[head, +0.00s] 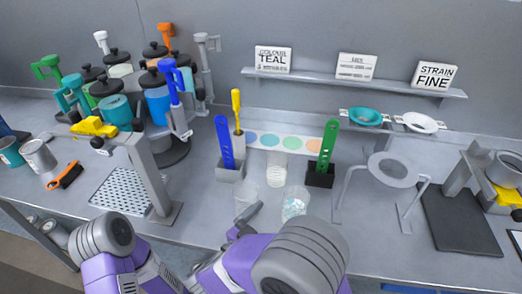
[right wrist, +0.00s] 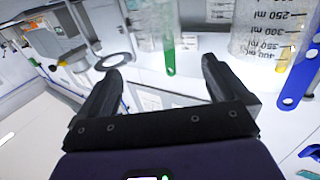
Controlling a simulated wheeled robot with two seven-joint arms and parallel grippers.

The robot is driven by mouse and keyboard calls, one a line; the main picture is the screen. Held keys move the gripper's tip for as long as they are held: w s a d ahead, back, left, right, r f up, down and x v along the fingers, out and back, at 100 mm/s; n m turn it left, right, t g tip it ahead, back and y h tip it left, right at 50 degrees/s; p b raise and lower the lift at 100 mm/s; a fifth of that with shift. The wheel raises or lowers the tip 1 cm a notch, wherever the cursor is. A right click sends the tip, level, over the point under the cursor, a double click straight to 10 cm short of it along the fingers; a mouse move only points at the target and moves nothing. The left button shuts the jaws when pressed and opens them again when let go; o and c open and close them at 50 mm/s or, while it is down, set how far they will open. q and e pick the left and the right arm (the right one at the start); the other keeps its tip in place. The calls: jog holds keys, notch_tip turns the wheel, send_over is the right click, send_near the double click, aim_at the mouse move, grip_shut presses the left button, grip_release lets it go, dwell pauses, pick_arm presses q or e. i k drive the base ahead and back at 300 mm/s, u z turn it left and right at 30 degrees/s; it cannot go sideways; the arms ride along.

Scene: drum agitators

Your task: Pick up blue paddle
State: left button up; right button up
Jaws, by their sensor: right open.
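The blue paddle (head: 224,143) stands upright in a grey holder (head: 229,172) in the middle of the bench. In the right wrist view the blue paddle (right wrist: 300,75) shows at the right edge, outside the jaws. My right gripper (head: 243,222) is low at the front of the bench, below and slightly right of the blue paddle and apart from it. In its wrist view the right gripper (right wrist: 160,72) has its two black fingers wide apart with nothing between them. My left arm shows at lower left; its gripper is out of view.
Clear beakers (head: 246,194) (head: 295,204) stand close to my right gripper. A yellow paddle (head: 237,107) is behind the blue one. A green paddle (head: 327,147) stands in a black holder (head: 320,179) to the right. A grey ring stand (head: 393,170) is further right.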

aim_at(223, 129)
jog(key=k, duration=1)
